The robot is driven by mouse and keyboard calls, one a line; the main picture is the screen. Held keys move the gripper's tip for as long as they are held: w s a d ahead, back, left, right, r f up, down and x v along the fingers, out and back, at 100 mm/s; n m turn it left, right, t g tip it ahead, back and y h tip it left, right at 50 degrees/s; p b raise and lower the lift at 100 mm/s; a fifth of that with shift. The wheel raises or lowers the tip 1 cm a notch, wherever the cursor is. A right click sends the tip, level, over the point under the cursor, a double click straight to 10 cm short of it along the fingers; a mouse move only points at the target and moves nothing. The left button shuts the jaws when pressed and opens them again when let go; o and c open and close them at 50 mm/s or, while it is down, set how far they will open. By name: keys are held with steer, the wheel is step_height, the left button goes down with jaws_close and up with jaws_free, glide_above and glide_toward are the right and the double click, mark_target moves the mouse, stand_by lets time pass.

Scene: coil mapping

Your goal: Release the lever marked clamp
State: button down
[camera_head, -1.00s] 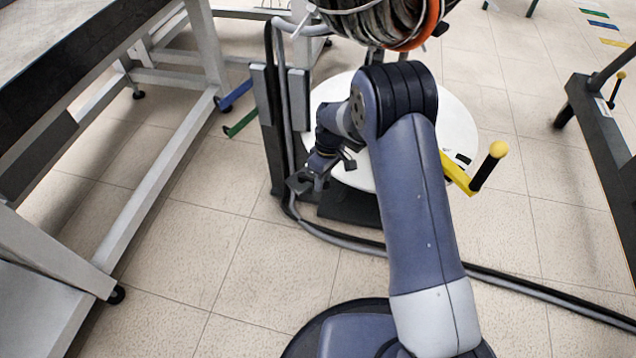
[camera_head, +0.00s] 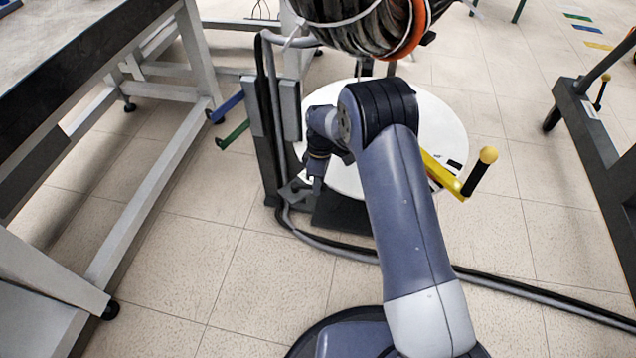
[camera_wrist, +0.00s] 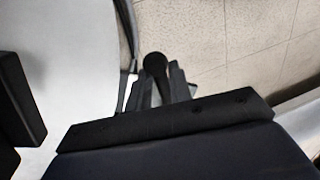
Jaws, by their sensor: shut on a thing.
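In the wrist view, my gripper (camera_wrist: 158,88) is shut on a small dark lever with a round black knob (camera_wrist: 155,63), which stands between the fingers. No marking on it can be read, so I cannot confirm that it is the clamp lever. In the head view, my gripper (camera_head: 301,190) is low beside the foot of a dark post, at the left edge of the round white plate (camera_head: 452,122). There the held lever is mostly hidden by the gripper and too small to make out.
A yellow arm with a yellow-knobbed black handle (camera_head: 480,170) sticks out right of the plate. Blue (camera_head: 228,106) and green (camera_head: 233,135) bars stick out left of the post (camera_head: 268,140). A wire coil (camera_head: 375,25) hangs above. A bench (camera_head: 150,215) stands left. A cable crosses the floor.

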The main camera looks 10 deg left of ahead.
steer(key=shift+w+d, duration=0.1)
steer(key=c, duration=1.4)
jaws_free()
steer(key=shift+o, duration=0.2)
step_height(320, 180, up, 11)
steer(key=w+p, duration=0.2)
steer(key=p, duration=0.1)
steer(key=shift+f, duration=0.15)
steer(key=shift+d, duration=0.1)
